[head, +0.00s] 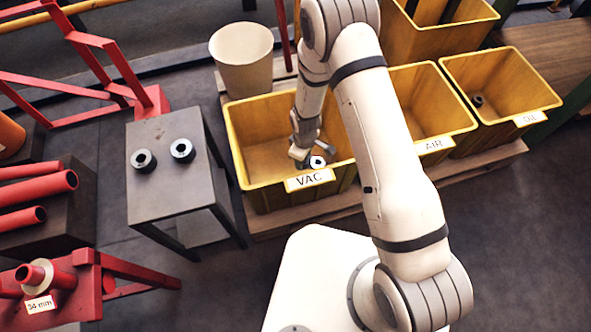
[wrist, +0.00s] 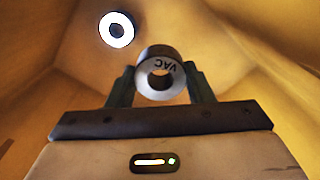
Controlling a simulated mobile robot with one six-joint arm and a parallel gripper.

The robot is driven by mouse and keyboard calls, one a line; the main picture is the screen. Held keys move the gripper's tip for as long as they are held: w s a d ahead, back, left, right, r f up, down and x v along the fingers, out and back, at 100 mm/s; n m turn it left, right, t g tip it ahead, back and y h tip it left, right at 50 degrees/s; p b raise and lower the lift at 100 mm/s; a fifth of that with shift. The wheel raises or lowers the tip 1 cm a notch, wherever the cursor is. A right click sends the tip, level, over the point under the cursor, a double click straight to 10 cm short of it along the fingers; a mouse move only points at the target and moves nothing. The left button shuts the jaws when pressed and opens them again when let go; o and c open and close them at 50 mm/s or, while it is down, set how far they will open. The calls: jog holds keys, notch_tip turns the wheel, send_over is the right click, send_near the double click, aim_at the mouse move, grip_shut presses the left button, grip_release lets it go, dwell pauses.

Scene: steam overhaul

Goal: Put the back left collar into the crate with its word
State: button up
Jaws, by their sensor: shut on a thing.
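A second collar (wrist: 117,29) with a bright ring face lies in the same yellow crate, apart from the held one. In the head view my gripper (head: 301,150) is inside the crate labelled VAC (head: 262,190), close to its front wall. One bright-faced collar (head: 317,162) shows beside the fingers; I cannot tell which of the two it is.
Two collars (head: 143,161) (head: 182,150) stand on the grey table (head: 165,200) to the left. The AIR crate (head: 447,120) and OIL crate (head: 505,105) are on the right; a dark collar (head: 478,101) is in OIL. A pale bin (head: 243,65) stands behind VAC. Red pipes (head: 40,190) lie left.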

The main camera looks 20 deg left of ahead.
notch_tip(320, 180, down, 10)
jog(key=b, duration=0.4)
jog(key=shift+s+a+f, duration=0.1)
jog(key=shift+s+f, duration=0.05)
jog(key=shift+f, duration=0.1)
jog(key=shift+f+b, duration=0.3)
jog(key=o, duration=1.3)
jog(key=shift+r, duration=0.1)
